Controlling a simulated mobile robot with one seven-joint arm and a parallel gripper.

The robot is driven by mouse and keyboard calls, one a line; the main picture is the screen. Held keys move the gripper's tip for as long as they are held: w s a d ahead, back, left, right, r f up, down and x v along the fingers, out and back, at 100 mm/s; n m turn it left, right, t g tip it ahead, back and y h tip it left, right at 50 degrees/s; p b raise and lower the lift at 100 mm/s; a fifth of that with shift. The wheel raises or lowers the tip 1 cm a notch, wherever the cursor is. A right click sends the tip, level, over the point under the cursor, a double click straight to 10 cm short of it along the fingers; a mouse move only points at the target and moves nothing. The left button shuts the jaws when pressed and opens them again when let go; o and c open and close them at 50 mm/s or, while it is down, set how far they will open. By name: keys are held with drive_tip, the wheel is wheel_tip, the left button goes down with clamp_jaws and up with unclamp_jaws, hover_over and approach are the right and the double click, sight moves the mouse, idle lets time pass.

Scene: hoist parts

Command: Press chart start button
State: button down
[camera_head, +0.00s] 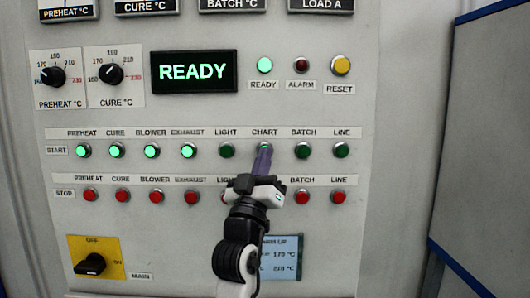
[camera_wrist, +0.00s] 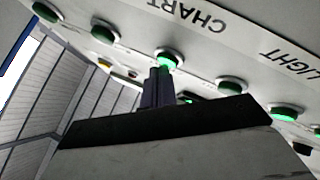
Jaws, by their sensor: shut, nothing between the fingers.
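The chart start button (camera_head: 268,147) is in the START row under the CHART label, and my fingertips cover most of it in the head view. In the wrist view the button (camera_wrist: 167,62) glows bright green right at the tips of the fingers. My gripper (camera_head: 263,156) is shut and empty, its purple-grey fingers pointing up at the button. The fingers (camera_wrist: 158,76) also show in the wrist view. The tips look to be touching the button or very close to it; I cannot tell how far it is pushed in.
The light button (camera_head: 227,150) and batch button (camera_head: 302,150) sit dark green on either side. The preheat, cure, blower and exhaust buttons are lit. A row of red STOP buttons (camera_head: 156,196) runs below, partly behind my gripper. The display (camera_head: 194,72) reads READY.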

drive_tip(key=shift+s, duration=0.8)
drive_tip(key=shift+s+p, duration=0.3)
drive_tip(key=shift+s, duration=2.2)
